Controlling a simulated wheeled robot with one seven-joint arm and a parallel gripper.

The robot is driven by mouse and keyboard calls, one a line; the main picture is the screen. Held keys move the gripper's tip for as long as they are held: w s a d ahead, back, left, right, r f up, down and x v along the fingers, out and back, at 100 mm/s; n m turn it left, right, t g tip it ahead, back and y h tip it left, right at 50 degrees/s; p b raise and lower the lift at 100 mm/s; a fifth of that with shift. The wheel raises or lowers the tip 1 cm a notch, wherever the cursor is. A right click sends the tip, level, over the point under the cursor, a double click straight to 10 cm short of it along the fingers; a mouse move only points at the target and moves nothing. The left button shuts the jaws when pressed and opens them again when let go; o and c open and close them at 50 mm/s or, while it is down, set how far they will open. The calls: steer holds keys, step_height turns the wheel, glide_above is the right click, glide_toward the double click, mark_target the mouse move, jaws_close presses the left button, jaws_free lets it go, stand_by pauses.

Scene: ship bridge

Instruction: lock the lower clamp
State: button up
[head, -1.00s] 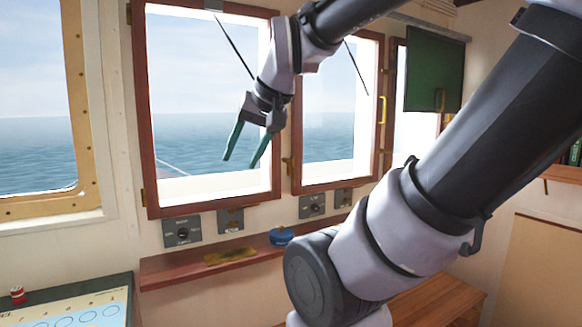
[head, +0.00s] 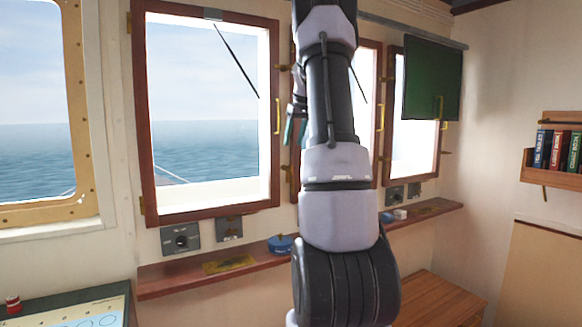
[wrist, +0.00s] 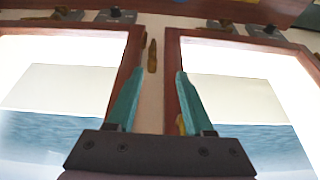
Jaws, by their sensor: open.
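In the wrist view, a brass clamp (wrist: 152,55) shows on the pale wall strip between two wooden window frames. It lies ahead of my gripper (wrist: 153,80), in the gap between the lines of its two teal fingers. The fingers are apart, with nothing between them, and they do not touch the clamp. In the head view, small brass fittings (head: 286,168) show low between the left and middle windows. There my gripper (head: 296,130) is at the left edge of my arm, above these fittings, and partly hidden. Whether the clamp is locked I cannot tell.
The left window (head: 205,212) has a wooden frame; my arm covers much of the middle one. A wooden shelf (head: 165,280) runs below, with a blue round object (head: 281,243) on it. Grey switch boxes (head: 180,239) are above the shelf. A green panel (head: 432,80) hangs at right.

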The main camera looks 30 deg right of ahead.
mark_target(291, 165)
steer(key=x, duration=0.4)
steer(key=d+x, duration=0.1)
steer(key=x, duration=0.6)
steer(key=shift+w+d+f, duration=0.2)
steer(key=shift+d+f, duration=0.05)
steer(key=shift+f, duration=0.05)
jaws_close()
